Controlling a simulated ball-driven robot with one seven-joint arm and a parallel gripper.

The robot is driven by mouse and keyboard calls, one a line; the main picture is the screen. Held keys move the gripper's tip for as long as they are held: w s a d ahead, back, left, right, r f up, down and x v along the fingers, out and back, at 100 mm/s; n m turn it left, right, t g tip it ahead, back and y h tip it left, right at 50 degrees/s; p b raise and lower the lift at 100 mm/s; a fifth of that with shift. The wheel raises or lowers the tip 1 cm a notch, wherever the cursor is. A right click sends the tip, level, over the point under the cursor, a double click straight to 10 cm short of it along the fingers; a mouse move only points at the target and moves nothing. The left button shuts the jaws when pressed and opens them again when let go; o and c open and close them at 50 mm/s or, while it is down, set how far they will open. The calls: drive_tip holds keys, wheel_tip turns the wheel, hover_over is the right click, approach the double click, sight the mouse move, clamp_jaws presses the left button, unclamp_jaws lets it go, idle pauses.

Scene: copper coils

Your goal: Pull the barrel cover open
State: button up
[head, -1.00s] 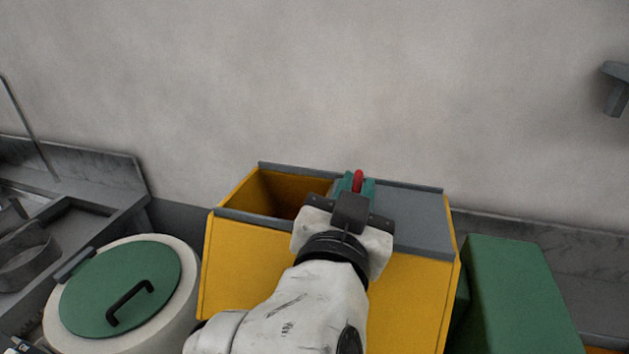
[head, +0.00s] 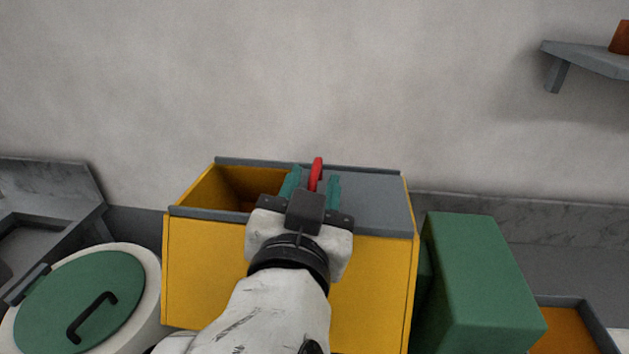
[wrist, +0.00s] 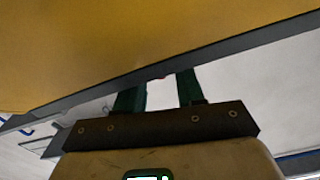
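The barrel (head: 145,290) is white and round and stands at the lower left in the head view. Its green cover (head: 100,278) lies on top, with a black bar handle (head: 92,318) and a grey hinge (head: 27,284) at its back left. My gripper (head: 314,182) is well to the right of it, over the yellow box. Its two teal fingers are spread, with a red handle-like piece (head: 317,166) showing between them, apart from both. In the wrist view the fingers (wrist: 160,90) are also apart; the barrel is not recognisable there.
The yellow box (head: 205,270) has an open left part and a grey panel (head: 375,195) over its right part. A green block (head: 475,280) stands to its right. A grey sink counter (head: 50,180) is behind the barrel. A shelf (head: 590,58) is at upper right.

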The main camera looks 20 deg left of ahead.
drive_tip(key=b+v, duration=0.2)
drive_tip(key=v, duration=0.7)
